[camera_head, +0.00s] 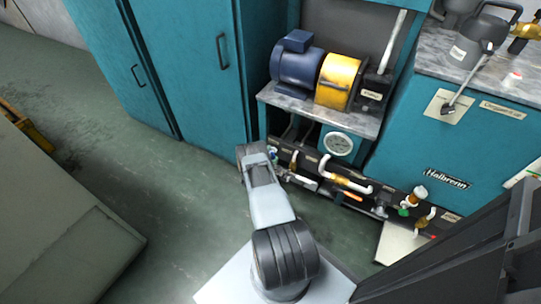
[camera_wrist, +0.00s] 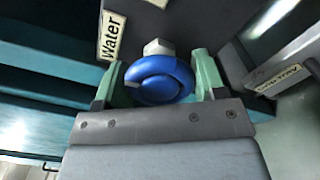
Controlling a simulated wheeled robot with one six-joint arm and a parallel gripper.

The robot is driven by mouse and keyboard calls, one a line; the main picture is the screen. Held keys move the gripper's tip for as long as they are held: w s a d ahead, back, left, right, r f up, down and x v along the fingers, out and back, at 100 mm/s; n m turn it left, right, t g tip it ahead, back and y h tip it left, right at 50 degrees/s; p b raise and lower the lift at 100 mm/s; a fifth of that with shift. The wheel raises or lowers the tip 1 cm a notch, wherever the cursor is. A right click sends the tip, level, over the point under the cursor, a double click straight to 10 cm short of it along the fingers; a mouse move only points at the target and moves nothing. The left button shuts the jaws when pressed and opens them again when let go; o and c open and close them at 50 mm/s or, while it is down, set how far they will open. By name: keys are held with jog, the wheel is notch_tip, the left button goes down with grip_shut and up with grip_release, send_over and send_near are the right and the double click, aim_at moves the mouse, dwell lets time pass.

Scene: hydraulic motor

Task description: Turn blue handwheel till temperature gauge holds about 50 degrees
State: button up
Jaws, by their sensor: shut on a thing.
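The blue handwheel (camera_wrist: 158,80) sits between the two green fingers of my gripper (camera_wrist: 155,82) in the wrist view, with a pale hex nut (camera_wrist: 158,47) behind it. My gripper is shut on the handwheel. In the head view only a small bit of blue shows by the gripper end of my arm, and my arm hides most of that spot. The temperature gauge (camera_head: 338,144) is a round white dial on the teal panel, right of my arm. Its needle and numbers are too small to read.
A "Water" label (camera_wrist: 112,36) is beside the wheel. Pipes and valves (camera_head: 345,183) run along the low dark block to the right. A blue motor (camera_head: 297,65) and yellow coupling (camera_head: 337,82) stand on the shelf above. Floor at left (camera_head: 110,160) is clear.

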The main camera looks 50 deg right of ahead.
jog(key=n+b, duration=0.2)
jog(key=n, duration=0.1)
jog(key=shift+f+n+b, duration=0.1)
jog(key=shift+n+b, duration=0.2)
jog(key=shift+n, duration=0.1)
jog(key=shift+n+b, duration=0.9)
jog(key=shift+n, duration=1)
jog(key=o, duration=0.9)
jog(key=p+v, duration=0.4)
jog(key=v, duration=1)
jog(key=shift+w, duration=0.1)
jog(key=shift+d, duration=0.1)
